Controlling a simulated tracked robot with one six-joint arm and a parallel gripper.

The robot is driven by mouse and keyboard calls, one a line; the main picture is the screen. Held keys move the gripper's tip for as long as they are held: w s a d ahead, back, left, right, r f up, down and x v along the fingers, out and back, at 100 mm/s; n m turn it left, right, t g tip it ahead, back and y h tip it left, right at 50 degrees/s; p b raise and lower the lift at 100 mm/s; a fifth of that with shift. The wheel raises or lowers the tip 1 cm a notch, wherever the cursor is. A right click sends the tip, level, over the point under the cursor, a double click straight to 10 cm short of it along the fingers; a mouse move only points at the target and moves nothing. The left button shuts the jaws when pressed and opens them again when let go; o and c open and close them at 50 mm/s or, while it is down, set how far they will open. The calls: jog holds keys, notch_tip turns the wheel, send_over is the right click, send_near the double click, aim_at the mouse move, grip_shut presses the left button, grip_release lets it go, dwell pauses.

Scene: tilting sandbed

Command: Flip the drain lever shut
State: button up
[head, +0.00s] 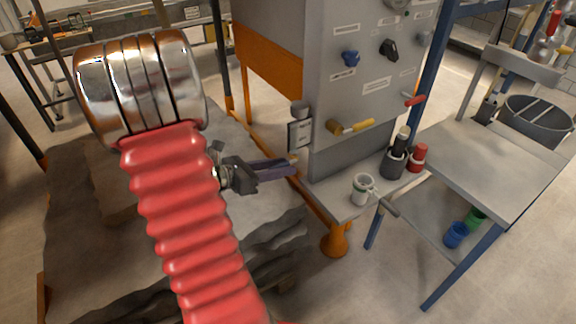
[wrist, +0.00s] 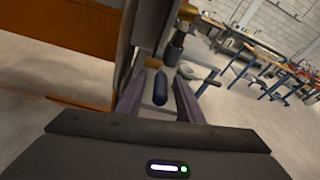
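The wrist view shows a dark blue rounded handle (wrist: 160,88), which looks like the drain lever's grip, between the two fingers of my gripper (wrist: 159,80). A gap shows on each side of it, so the fingers look open around it and not closed on it. In the head view my gripper (head: 288,164) points right, its purple fingers just below a small labelled box (head: 300,133) on the side of the grey panel (head: 335,110). The blue handle cannot be made out there; my gripper probably hides it.
A yellow-handled lever (head: 355,126), a red-handled lever (head: 415,100), a blue knob (head: 350,58) and a black knob (head: 389,49) are on the panel. A white mug (head: 362,190) stands on the ledge below. An orange frame post (head: 334,240) and a grey side table (head: 500,160) are nearby.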

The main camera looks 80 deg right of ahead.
jog(key=v, duration=1)
dwell(0.7)
jog(key=a+f+m+t+y, duration=0.2)
jog(key=a+f+m+y, duration=0.2)
jog(key=a+f+m, duration=0.25)
jog(key=w+a+r+m+t+y, duration=0.2)
jog(key=w+a+m+t, duration=0.3)
jog(key=w+a, duration=0.55)
jog(key=w+a+r+t+y, duration=0.1)
jog(key=w+a+r+t, duration=0.1)
jog(key=a, duration=0.6)
jog(key=w+a+r+n+t+y, duration=0.1)
jog(key=w+a+r+t, duration=0.2)
jog(key=a+r+t, duration=0.2)
jog(key=w+a+r+n+t+y, duration=0.1)
jog(key=w+a+r+t, duration=0.1)
jog(key=a+r, duration=0.4)
jog(key=shift+w+a+r+t, duration=0.3)
jog(key=shift+a+t, duration=0.6)
jog(key=shift+a, duration=1.85)
